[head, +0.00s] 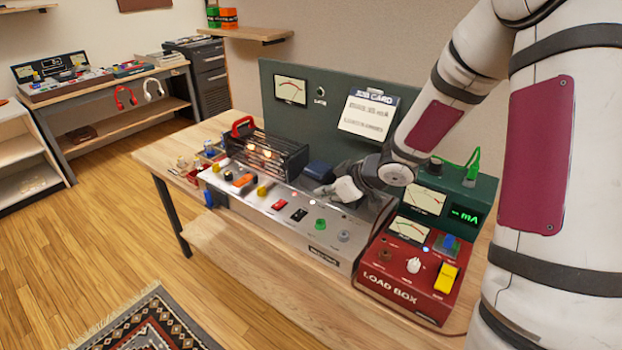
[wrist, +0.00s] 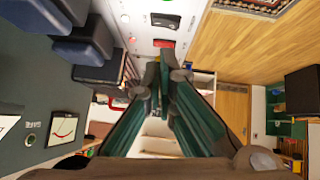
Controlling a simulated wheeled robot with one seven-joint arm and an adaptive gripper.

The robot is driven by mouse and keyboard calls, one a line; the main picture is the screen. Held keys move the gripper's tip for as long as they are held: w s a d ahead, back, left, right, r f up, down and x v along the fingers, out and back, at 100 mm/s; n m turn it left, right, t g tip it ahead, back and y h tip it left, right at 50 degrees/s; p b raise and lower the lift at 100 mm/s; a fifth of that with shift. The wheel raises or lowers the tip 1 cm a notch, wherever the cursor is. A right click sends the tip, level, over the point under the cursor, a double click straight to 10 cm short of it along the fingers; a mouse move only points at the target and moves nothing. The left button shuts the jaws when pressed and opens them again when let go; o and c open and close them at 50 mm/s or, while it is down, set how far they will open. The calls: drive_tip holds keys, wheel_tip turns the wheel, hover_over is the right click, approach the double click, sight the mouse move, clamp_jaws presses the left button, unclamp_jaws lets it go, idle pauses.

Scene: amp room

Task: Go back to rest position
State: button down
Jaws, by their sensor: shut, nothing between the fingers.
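My gripper (head: 342,190) is low over the silver amplifier panel (head: 283,222) on the bench, beside a dark blue box-shaped part (head: 319,171). It is small and partly hidden by my arm in the head view. In the wrist view my gripper's green fingers (wrist: 165,62) come together at the tips with nothing between them. A red switch (wrist: 164,43) and a black switch (wrist: 165,20) on the panel show just beyond the tips. I cannot tell whether the fingertips touch the panel.
The red load box (head: 405,290) and a green meter box (head: 452,205) stand right of the panel, close to my arm. A caged tube unit (head: 265,152) stands at the panel's back left. A green backboard (head: 325,115) rises behind. Wooden floor (head: 75,235) lies open at left.

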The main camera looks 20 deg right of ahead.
drive_tip(key=s+d+r+m+h, duration=0.25)
drive_tip(key=s+r+h, duration=0.2)
drive_tip(key=r, duration=0.35)
drive_tip(key=s+d+r+m+h, duration=0.2)
drive_tip(key=s+d+r+h, duration=0.1)
drive_tip(key=s+r, duration=0.35)
drive_tip(key=s+a+r+m+g+y, duration=0.1)
drive_tip(key=s+a, duration=0.3)
drive_tip(key=s, duration=0.7)
drive_tip(key=s+a+r+m+g+y, duration=0.2)
drive_tip(key=s+a, duration=0.3)
drive_tip(key=s, duration=0.6)
drive_tip(key=shift+a+r+g, duration=0.15)
drive_tip(key=shift+r+g, duration=0.15)
drive_tip(key=shift+r, duration=0.45)
